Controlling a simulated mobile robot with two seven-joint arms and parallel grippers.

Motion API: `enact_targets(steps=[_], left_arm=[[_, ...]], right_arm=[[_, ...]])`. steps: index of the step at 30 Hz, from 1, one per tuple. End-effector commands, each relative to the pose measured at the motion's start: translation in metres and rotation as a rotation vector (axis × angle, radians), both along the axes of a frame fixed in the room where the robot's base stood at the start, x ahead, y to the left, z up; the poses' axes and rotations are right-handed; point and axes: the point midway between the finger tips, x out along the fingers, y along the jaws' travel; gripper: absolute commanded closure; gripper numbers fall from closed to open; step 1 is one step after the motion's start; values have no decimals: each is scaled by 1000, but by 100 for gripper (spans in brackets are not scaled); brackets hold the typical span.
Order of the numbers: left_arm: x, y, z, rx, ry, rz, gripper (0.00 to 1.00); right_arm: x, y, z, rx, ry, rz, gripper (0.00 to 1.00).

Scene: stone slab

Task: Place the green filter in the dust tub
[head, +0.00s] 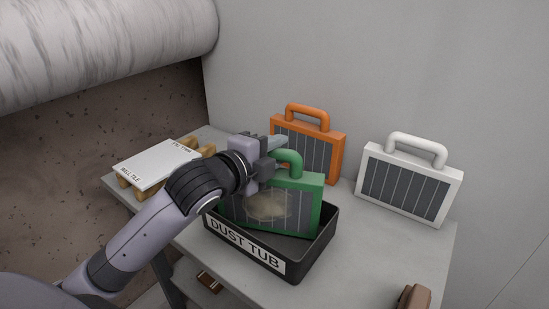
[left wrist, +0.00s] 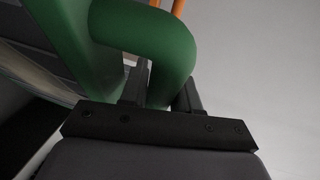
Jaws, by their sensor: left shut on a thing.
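The green filter (head: 312,192) has a dark pleated panel with a tan dusty patch, and a green loop handle. My left gripper (head: 270,155) is shut on that handle at its left side. The left wrist view shows the green handle (left wrist: 165,45) between the two fingers (left wrist: 163,90). The dust tub (head: 245,245) is a black open box with a white label. The filter is upright over the tub, its lower edge at or within the rim; I cannot tell whether it touches the floor. My right gripper is not in view.
An orange filter (head: 336,150) and a white filter (head: 447,193) stand upright behind the tub on the grey slab (head: 375,255). A white tile (head: 158,164) lies on wooden supports at left. A brown object (head: 413,297) is at the front right edge.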

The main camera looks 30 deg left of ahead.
Motion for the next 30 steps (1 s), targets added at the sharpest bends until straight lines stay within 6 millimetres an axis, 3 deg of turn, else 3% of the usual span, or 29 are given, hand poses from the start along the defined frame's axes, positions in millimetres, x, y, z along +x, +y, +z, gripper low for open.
enact_targets(steps=[2,13,14,15,16,25,30], left_arm=[[0,1,-10,0,-2,1,100],[0,0,-13,1,-4,0,100],[0,0,-13,1,-1,1,60],[0,0,-13,1,-1,1,47],[0,0,-13,1,-1,1,44],[0,0,-10,0,2,1,44],[-16,3,-9,4,2,1,44]], right_arm=[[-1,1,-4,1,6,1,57],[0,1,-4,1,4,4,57],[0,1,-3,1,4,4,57],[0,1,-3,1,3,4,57],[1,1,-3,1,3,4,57],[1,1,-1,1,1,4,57],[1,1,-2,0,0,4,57]])
